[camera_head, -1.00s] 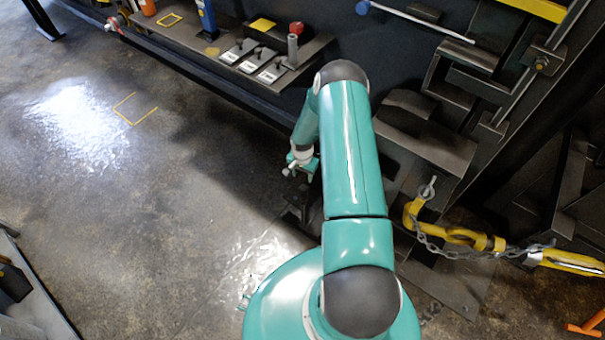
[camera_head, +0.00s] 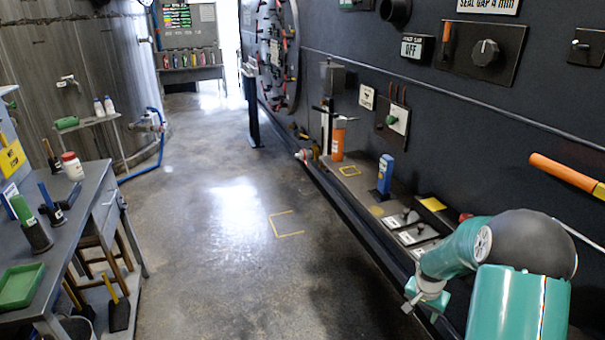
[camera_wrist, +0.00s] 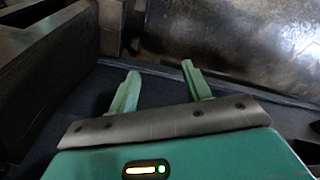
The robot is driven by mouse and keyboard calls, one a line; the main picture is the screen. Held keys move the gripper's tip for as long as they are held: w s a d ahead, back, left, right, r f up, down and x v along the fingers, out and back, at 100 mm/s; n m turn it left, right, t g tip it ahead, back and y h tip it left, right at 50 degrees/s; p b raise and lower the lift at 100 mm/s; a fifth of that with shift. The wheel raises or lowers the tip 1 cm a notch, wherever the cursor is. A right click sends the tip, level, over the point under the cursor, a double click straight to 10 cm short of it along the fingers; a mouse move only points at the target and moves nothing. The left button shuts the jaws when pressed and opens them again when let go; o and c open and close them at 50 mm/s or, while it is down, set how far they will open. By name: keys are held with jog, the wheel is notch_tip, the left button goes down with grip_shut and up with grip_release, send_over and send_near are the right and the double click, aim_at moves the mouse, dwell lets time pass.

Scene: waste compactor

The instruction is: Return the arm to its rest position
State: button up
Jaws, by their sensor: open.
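My teal arm is folded at the lower right of the head view, beside the dark machine wall. My gripper (camera_head: 428,299) hangs at its end near the front edge of the low ledge, small in that view. In the wrist view my gripper (camera_wrist: 159,88) shows two green fingers apart, with nothing between them. Beyond the fingers are dark surfaces and a strip of shiny floor (camera_wrist: 235,40).
A ledge along the wall holds a blue bottle (camera_head: 385,174), an orange cylinder (camera_head: 338,140) and several labelled pedals. An orange-handled lever (camera_head: 568,174) sticks out above my arm. A workbench (camera_head: 88,215) stands at left. The floor (camera_head: 215,250) between is clear.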

jog(key=s+a+r+n+t, duration=0.1)
jog(key=s+a+r, duration=0.2)
jog(key=r, duration=0.4)
jog(key=s+a+r+n, duration=0.1)
jog(key=s+a+r, duration=0.15)
jog(key=r, duration=0.55)
jog(key=s+a+r+n+t, duration=0.1)
jog(key=s+a+r+n, duration=0.1)
jog(key=a+r, duration=0.35)
jog(key=s+a+r+n, duration=0.1)
jog(key=s+a+r, duration=0.1)
jog(key=s+r, duration=0.2)
jog(key=s+a+r+n+t+y, duration=0.1)
jog(key=s+a+r, duration=0.2)
jog(key=s, duration=0.6)
jog(key=s+a+r+n+t, duration=0.1)
jog(key=s+a+r+n, duration=0.1)
jog(key=s, duration=0.4)
notch_tip(320, 180, up, 3)
jog(key=shift+s+a+f+y, duration=0.2)
jog(key=shift+a+y, duration=0.1)
jog(key=shift+a, duration=0.2)
jog(key=shift+w, duration=0.1)
jog(key=shift+c, duration=0.2)
jog(key=shift+c, duration=1.2)
jog(key=shift+d, duration=0.15)
